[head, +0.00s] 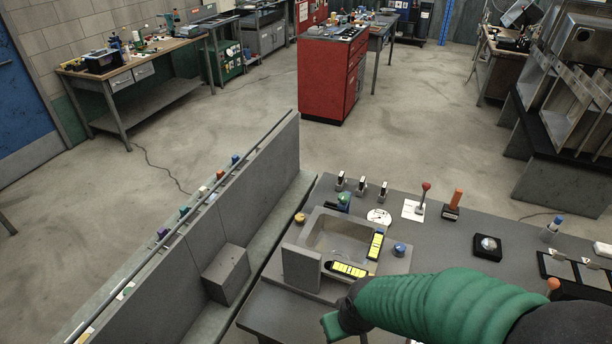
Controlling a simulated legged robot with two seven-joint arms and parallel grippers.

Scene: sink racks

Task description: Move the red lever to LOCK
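The red lever (424,193) stands on the grey bench, a thin stick with a red ball on top, rising from a white plate (412,211). It looks nearly upright, and any LOCK marking on the plate is too small to read. My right arm comes in from the right in a green sleeve. Its gripper end (336,322) is low in the picture, in front of the sink and well apart from the lever. Its fingers are too hidden to tell open from shut. My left gripper is not in view.
An orange-handled lever (456,201) stands just right of the red one. A sink basin (338,238) with yellow-labelled items (376,245) lies left of it. A black box with a clear dome (487,244) sits to the right. A grey wall (240,190) stands left.

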